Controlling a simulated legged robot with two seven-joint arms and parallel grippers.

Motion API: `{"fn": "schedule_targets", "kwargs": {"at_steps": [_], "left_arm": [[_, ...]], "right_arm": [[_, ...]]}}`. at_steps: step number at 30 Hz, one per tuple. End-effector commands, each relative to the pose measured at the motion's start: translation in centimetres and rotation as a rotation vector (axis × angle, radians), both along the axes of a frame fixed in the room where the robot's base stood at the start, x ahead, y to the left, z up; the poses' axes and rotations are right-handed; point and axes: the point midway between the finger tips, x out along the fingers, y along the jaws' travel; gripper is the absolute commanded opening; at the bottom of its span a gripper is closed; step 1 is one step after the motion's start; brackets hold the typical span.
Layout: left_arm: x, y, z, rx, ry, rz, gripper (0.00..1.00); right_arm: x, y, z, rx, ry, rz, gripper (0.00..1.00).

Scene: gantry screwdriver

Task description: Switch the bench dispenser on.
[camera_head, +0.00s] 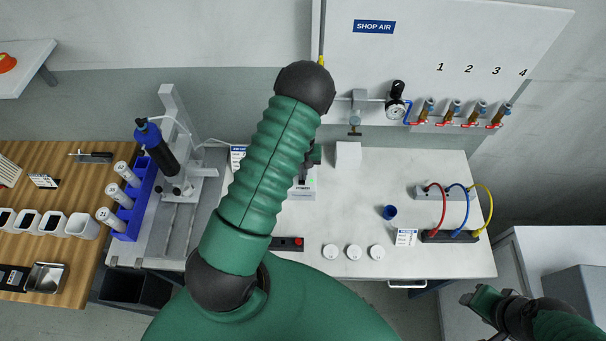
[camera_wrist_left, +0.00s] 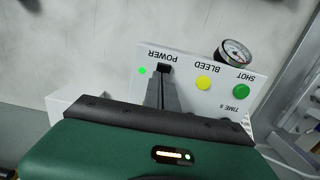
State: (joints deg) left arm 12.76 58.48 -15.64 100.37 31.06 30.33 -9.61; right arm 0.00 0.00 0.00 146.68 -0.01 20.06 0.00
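The bench dispenser (camera_wrist_left: 215,68) is a white box, upside down in the left wrist view, with a POWER rocker (camera_wrist_left: 164,68), a yellow BLEED button (camera_wrist_left: 203,83), a green SHOT button (camera_wrist_left: 241,91) and a round gauge (camera_wrist_left: 235,52). A small green light (camera_wrist_left: 142,71) glows beside POWER. My left gripper (camera_wrist_left: 163,82) is shut and empty, its tips at the dark POWER rocker and partly covering it; whether they touch is unclear. In the head view my left arm hides most of the dispenser (camera_head: 303,194). My right gripper (camera_head: 472,299) is low at the right, away from the bench.
White caps (camera_head: 353,252), a blue cup (camera_head: 390,212) and a hose block (camera_head: 440,193) are on the bench. Shop-air valves (camera_head: 453,116) line the back panel.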

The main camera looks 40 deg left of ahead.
Motion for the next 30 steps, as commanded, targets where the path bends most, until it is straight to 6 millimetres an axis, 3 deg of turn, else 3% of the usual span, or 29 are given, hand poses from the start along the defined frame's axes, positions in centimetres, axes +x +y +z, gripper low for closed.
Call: {"fn": "schedule_targets", "kwargs": {"at_steps": [1,9,19,23,28,30], "left_arm": [[-0.4,0.1,-0.7,0.004,0.005,0.006,0.00],[-1.6,-0.9,-0.6,0.001,0.009,0.006,0.00],[-1.9,-1.5,-0.4,-0.002,0.013,0.002,0.00],[-1.5,-1.5,1.3,0.001,0.007,0.001,0.00],[-0.5,-1.1,5.8,0.016,-0.018,-0.001,0.00],[-0.3,-1.0,6.5,0.018,-0.025,-0.002,0.00]], "right_arm": [[0.0,0.0,-0.2,0.000,0.000,0.000,0.43],[0.0,0.0,0.2,0.000,0.000,0.000,0.43],[0.0,0.0,0.3,0.000,0.000,0.000,0.43],[0.0,0.0,1.6,0.000,0.000,0.000,0.43],[0.0,-0.1,4.8,0.000,0.000,0.000,0.43],[0.0,0.0,3.2,0.000,-0.002,0.000,0.43]]}}
